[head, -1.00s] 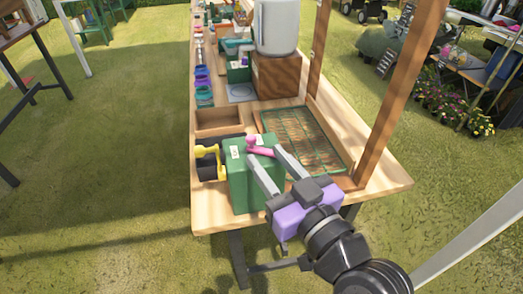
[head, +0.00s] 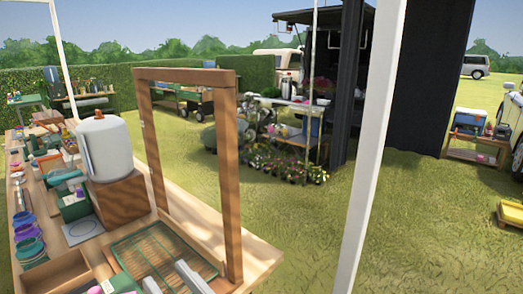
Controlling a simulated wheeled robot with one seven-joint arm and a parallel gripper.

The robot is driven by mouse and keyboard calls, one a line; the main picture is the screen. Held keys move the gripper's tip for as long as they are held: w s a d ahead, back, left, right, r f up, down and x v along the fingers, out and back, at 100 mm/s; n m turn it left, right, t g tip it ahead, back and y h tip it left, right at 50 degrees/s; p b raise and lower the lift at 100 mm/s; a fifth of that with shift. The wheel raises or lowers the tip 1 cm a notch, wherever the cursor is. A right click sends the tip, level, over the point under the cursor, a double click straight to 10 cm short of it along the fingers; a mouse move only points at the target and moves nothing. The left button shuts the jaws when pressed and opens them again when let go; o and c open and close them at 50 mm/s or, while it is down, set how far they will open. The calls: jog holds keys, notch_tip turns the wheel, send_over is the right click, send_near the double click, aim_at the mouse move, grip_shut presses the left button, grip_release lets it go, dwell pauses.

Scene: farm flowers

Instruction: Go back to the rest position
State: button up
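My gripper (head: 168,274) shows only by its two grey fingertips at the bottom edge of the head view. The fingertips are apart with nothing seen between them. They appear in front of the wooden tray with a green grid (head: 150,250) on the table's near end. The rest of my gripper and my arm are below the picture.
The long wooden table (head: 262,262) carries a white tank (head: 105,148) on a wooden block (head: 122,207), jars and boxes. A wooden frame (head: 233,185) rises at its right edge. A white pole (head: 372,150) stands in front. Open grass (head: 430,230) lies right.

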jog(key=s+d+f+m+t+h+p, duration=0.1)
jog(key=s+d+f+m+t+h, duration=0.3)
jog(key=d, duration=0.7)
jog(key=s+d+f+m+t+h+p, duration=0.1)
jog(key=s+d+f+m+h+p, duration=0.25)
jog(key=d, duration=0.75)
jog(key=s+d+f+g+h, duration=0.1)
jog(key=s+d+h, duration=0.1)
jog(key=s+d, duration=0.2)
jog(key=s+d+f+g+h+p, duration=0.1)
jog(key=s+d+f+h, duration=0.1)
jog(key=s, duration=0.8)
jog(key=s+d+f+g+h, duration=0.1)
jog(key=s+d+f+h, duration=0.1)
jog(key=s+d, duration=0.4)
jog(key=shift+s+m+g+h, duration=0.35)
jog(key=shift+s+h, duration=0.3)
jog(key=shift+s, duration=0.4)
